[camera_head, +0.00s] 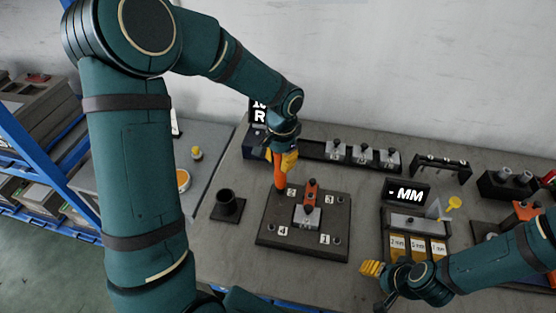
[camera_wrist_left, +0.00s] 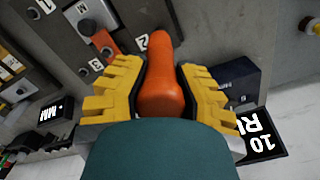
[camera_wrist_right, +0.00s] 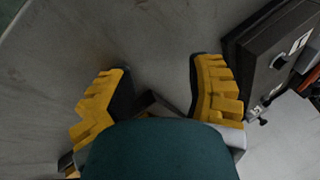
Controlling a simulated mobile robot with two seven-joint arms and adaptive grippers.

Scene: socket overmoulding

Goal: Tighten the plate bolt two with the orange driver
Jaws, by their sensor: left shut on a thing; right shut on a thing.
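The orange driver (camera_head: 280,172) stands nearly upright over the back-left corner of the dark plate (camera_head: 270,243), beside the label 2 (camera_head: 291,193). My left gripper (camera_head: 284,160) is shut on its handle; the driver (camera_wrist_left: 162,75) fills the gap between the yellow fingers in the left wrist view. The driver hides bolt two, so contact cannot be told. The other plate corners bear labels 1, 3 and 4. My right gripper (camera_head: 370,268) is near the table's front edge. In the right wrist view (camera_wrist_right: 157,85) its fingers are apart, with a dark piece low between them, not clearly made out.
A grey block with an orange part (camera_head: 311,190) sits mid-plate. A black cup (camera_head: 228,203) stands left of the plate. A rack of grey blocks (camera_head: 337,150) is behind it. An MM display (camera_head: 406,193) and labelled bins (camera_head: 418,247) are to the right.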

